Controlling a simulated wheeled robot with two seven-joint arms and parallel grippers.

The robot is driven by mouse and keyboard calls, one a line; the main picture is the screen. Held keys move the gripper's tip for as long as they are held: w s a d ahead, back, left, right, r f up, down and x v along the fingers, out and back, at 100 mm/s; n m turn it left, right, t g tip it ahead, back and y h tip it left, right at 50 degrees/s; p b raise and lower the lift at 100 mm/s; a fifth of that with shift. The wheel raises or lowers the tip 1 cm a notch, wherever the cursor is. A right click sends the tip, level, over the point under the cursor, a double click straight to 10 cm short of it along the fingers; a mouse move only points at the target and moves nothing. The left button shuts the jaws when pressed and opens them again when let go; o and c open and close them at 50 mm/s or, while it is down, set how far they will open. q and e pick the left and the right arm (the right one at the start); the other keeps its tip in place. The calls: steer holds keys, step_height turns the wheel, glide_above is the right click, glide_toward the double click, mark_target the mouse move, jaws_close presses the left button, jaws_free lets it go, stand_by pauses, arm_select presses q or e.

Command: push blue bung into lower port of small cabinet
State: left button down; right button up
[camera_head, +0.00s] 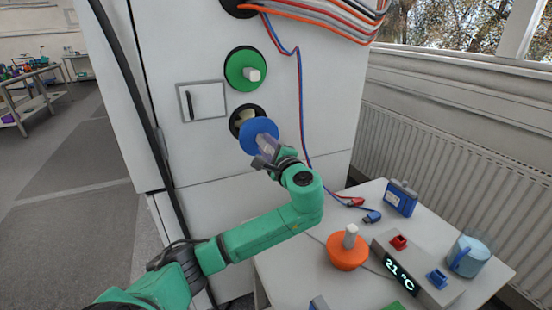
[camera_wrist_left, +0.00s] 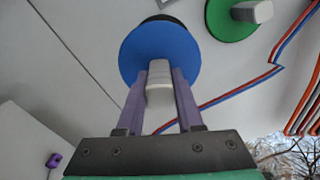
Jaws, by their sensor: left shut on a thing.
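The blue bung (camera_head: 259,134) is a round blue disc with a pale handle, in front of the lower port (camera_head: 241,117) of the white cabinet (camera_head: 210,60). The port is a dark round hole, partly hidden behind the bung. My left gripper (camera_head: 268,149) is shut on the bung's handle. In the left wrist view, the purple fingers (camera_wrist_left: 160,98) grip the pale handle on both sides, and the blue disc (camera_wrist_left: 158,52) faces the cabinet with a dark edge of the port above it. The bung appears outside the port, offset toward its lower right. My right gripper is not in view.
A green bung (camera_head: 246,69) sits in the port above. Red and blue cables (camera_head: 300,100) hang close to the right. A small table (camera_head: 290,285) holds an orange bung (camera_head: 347,249), a temperature display (camera_head: 415,270), a blue battery (camera_head: 400,198) and a jug (camera_head: 468,256).

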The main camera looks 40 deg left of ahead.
arm_select(q)
steer(key=shift+w+a+r, duration=0.15)
steer(key=shift+w+a, duration=0.05)
steer(key=shift+w, duration=0.2)
steer(key=shift+b+x, duration=0.3)
steer(key=shift+x, duration=0.65)
steer(key=shift+w+a, duration=0.2)
steer(key=shift+a, duration=0.4)
steer(key=shift+r, duration=0.15)
steer(key=shift+x, duration=3.3)
stand_by(2.1)
steer(key=c, duration=0.7)
jaws_free()
steer(key=shift+o, duration=1.1)
steer(key=shift+d, duration=0.1)
